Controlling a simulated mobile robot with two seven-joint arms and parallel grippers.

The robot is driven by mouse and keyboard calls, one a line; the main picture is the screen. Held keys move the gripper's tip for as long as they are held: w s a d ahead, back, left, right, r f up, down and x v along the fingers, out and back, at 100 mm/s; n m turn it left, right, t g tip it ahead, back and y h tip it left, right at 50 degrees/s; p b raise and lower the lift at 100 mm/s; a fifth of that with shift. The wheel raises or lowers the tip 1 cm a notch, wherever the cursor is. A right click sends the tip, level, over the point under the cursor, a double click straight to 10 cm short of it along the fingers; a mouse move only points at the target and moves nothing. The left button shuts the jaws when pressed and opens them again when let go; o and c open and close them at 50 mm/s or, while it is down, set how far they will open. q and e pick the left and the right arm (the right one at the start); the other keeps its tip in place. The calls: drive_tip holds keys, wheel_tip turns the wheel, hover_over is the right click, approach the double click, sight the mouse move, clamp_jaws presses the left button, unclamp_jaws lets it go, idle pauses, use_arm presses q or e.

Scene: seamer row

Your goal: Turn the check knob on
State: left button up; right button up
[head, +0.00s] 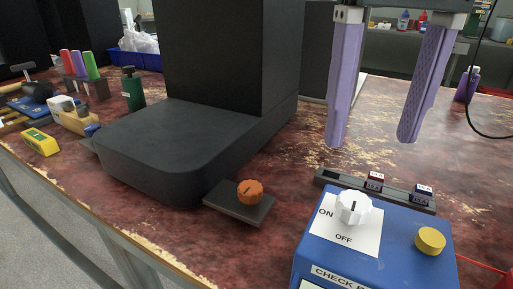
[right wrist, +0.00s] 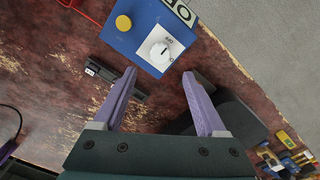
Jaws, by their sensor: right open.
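The check knob (head: 354,208) is a white fluted knob with a dark pointer line. It sits on a white plate marked ON at its left and OFF below, on top of a blue box (head: 393,232). I cannot tell clearly which mark the pointer faces. My right gripper (head: 371,140) has two purple fingers, spread open and empty, above and behind the knob, apart from it. In the right wrist view the knob (right wrist: 160,52) shows just beyond the open fingertips (right wrist: 159,76). My left gripper is not in view.
A yellow button (head: 430,241) sits right of the knob. A dark rail with small labelled blocks (head: 374,182) lies behind the box. An orange knob (head: 250,192) on a dark plate and a large black machine (head: 190,140) stand left. A red cable runs right.

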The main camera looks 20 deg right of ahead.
sight(354, 199)
wheel_tip(354, 199, down, 8)
drive_tip(key=shift+s+f+b, duration=0.1)
drive_tip(key=shift+b, duration=0.5)
drive_tip(key=shift+c, duration=0.3)
clamp_jaws()
